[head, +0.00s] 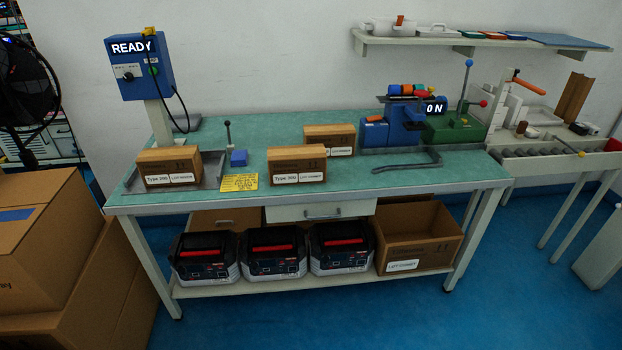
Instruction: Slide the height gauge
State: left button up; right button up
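No part is clearly marked as the height gauge. A thin upright post with a dark knob (227,134) stands at the right edge of a grey metal plate (212,170) on the green workbench (250,128); it may be the gauge, but I cannot tell. A small blue block (239,158) sits just right of the post. A cardboard box labelled Type 200 (169,161) stands on the left of the plate. Neither of my grippers shows in the head view.
Two more labelled boxes (297,160) (329,136), a yellow note (239,183) and a dark handle-shaped bar (407,165) lie on the bench. A blue machine (405,128) and green one (455,130) stand at right. A READY box (139,68) rises at left.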

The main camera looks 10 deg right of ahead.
aim_at(535, 88)
jog(key=z, duration=1.95)
jog(key=i, duration=2)
jog(key=u, duration=0.5)
